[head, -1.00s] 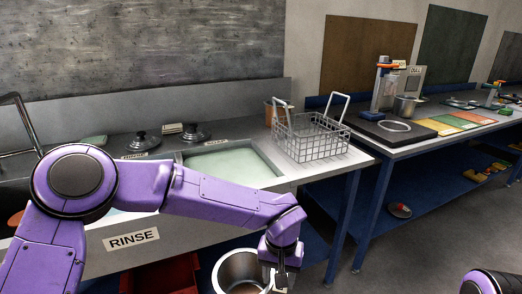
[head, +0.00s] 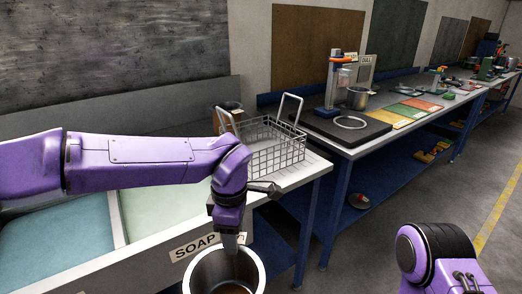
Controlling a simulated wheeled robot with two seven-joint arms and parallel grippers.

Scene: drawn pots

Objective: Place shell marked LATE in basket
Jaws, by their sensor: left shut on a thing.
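A metal pot shell (head: 259,276), open at the top, is at the bottom edge of the head view, cut off below. My left gripper (head: 240,250) points down and is shut on its rim. No LATE mark shows on the part I see. I see nothing inside the basket. My right arm shows at the bottom right, but its gripper is not visible.
Sink basins (head: 60,246) and a SOAP label (head: 195,246) are at the left. A brown container (head: 228,118) stands behind the basket. A blue-legged bench (head: 345,150) with a dark pad, a ring and coloured mats runs to the right. Floor is clear at right.

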